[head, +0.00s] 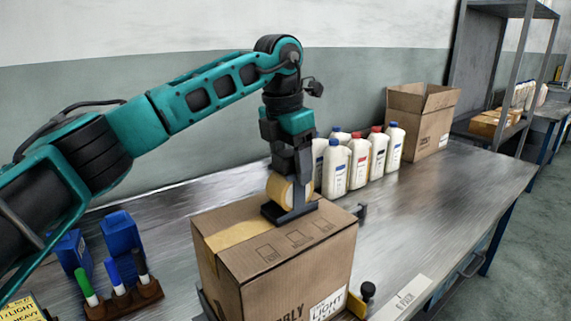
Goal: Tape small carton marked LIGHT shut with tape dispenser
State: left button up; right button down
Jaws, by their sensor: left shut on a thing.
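The small brown carton (235,290) marked LIGHT stands on the metal workbench with its top flaps closed. Its LIGHT label (328,305) is on the front face near the bottom. My left gripper (293,172) comes down from above and is shut on the tape dispenser (289,211), which has a dark base and a yellowish tape roll. The dispenser is at the carton's top, toward its far right side. A strip of tape (236,236) runs on the top from the left edge toward the dispenser. The fingertips are partly hidden. My right gripper is not in view.
Several white bottles (336,168) with blue and red caps stand behind the carton. An open carton (424,115) stands farther back. Blue bins (121,236) and a marker holder (130,300) are at left. A dark knob (368,289) is beside the carton. The bench (450,200) is clear at right.

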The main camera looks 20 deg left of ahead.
pick_arm(q)
jog(key=shift+w+d+f, duration=0.1)
jog(key=shift+w+d, duration=0.75)
jog(key=shift+w, duration=0.2)
jog(key=shift+w+d, duration=0.8)
jog(key=shift+w, duration=0.25)
jog(key=shift+s, duration=0.1)
